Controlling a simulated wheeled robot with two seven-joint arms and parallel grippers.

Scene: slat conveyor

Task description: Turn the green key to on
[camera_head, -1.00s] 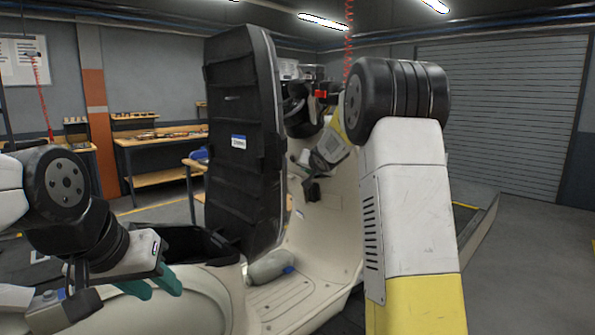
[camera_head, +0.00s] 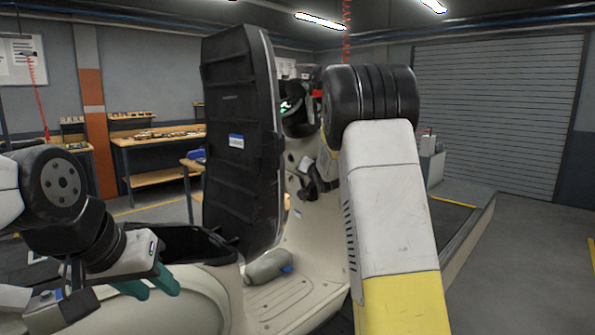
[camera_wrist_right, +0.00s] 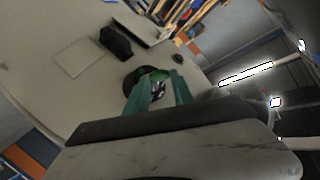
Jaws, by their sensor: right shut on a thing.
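The green key (camera_wrist_right: 160,75) sits at a dark round lock (camera_wrist_right: 131,79) on the cream scooter panel in the right wrist view. My right gripper (camera_wrist_right: 156,92) is shut on the key, its two green fingers on either side of it. The fingers partly cover the key, so I cannot tell its exact angle. In the head view, my right arm hides the key and most of the right gripper. My left gripper (camera_head: 148,284) hangs at the lower left over the scooter body, away from the key; I cannot tell its opening.
The scooter's raised black seat (camera_head: 238,140) stands left of my right arm. A grey-green bottle (camera_head: 268,266) lies near the cream footboard (camera_head: 285,297). A black block (camera_wrist_right: 115,41) is on the panel near the lock. A workbench (camera_head: 160,140) stands behind; open floor is at right.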

